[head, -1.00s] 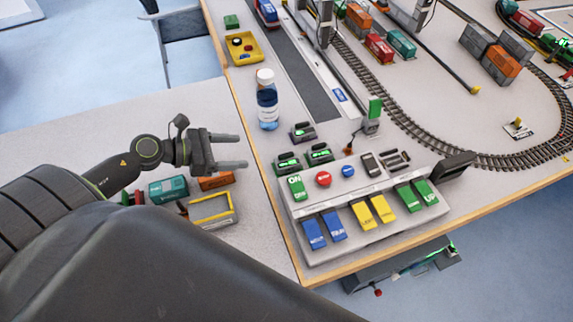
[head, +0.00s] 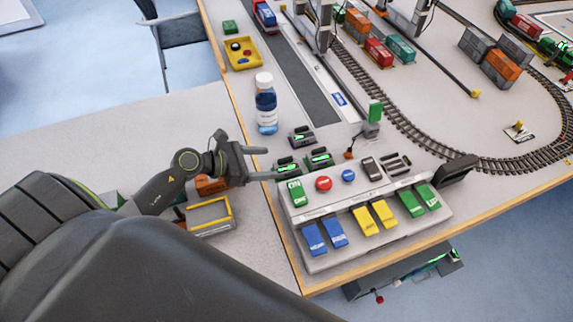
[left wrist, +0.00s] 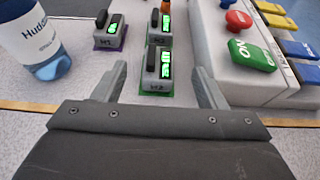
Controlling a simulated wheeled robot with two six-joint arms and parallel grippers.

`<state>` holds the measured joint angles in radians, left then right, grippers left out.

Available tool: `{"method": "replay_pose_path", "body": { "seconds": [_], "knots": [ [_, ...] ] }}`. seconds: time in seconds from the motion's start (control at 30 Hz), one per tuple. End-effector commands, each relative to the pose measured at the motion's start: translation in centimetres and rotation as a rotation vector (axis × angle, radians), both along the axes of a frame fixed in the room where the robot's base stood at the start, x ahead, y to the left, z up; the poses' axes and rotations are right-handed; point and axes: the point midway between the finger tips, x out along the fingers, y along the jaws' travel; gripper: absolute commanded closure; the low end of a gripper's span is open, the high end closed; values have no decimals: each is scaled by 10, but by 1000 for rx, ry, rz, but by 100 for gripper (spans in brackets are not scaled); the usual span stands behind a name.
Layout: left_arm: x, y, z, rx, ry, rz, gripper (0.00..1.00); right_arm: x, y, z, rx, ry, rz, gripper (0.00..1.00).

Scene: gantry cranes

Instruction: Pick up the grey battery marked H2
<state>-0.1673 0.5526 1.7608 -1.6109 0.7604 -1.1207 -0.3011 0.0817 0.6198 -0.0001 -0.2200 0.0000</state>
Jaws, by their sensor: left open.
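The grey battery marked H2 (left wrist: 157,72) stands on a green base, with a black handle and a lit green display, in the left wrist view. In the head view it is the battery (head: 287,167) nearest my left gripper. My left gripper (head: 268,163) is open, its fingertips just to the left of H2. In the left wrist view my left gripper (left wrist: 163,88) has one finger on either side of H2, with nothing held. A battery marked H1 (left wrist: 110,33) stands to the left on a purple base. Another battery (left wrist: 158,30) is behind H2. My right gripper is not in view.
A control panel (head: 372,214) with buttons and coloured switches stands close beside the batteries. A blue and white bottle (head: 265,105) stands beyond them. An orange block (head: 211,185) and a yellow-rimmed tray (head: 210,226) lie near my left arm. Rails are further right.

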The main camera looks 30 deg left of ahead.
Motion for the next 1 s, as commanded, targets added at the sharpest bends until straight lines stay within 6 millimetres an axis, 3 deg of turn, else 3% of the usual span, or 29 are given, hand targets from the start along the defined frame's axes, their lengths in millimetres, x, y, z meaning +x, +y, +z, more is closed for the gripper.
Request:
{"method": "replay_pose_path", "body": {
  "seconds": [0.2, 0.47, 0.8, 1.0],
  "knots": [
    [23, -20, -11, -4, 0, 1, 35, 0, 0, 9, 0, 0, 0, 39],
    [33, -30, -18, -1, 1, -1, 35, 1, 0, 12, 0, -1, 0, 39],
    [61, -54, -34, -1, 0, 0, 35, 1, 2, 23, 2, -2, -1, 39],
    [65, -57, -38, 1, 1, 0, 35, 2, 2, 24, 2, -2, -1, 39]
  ]
}}
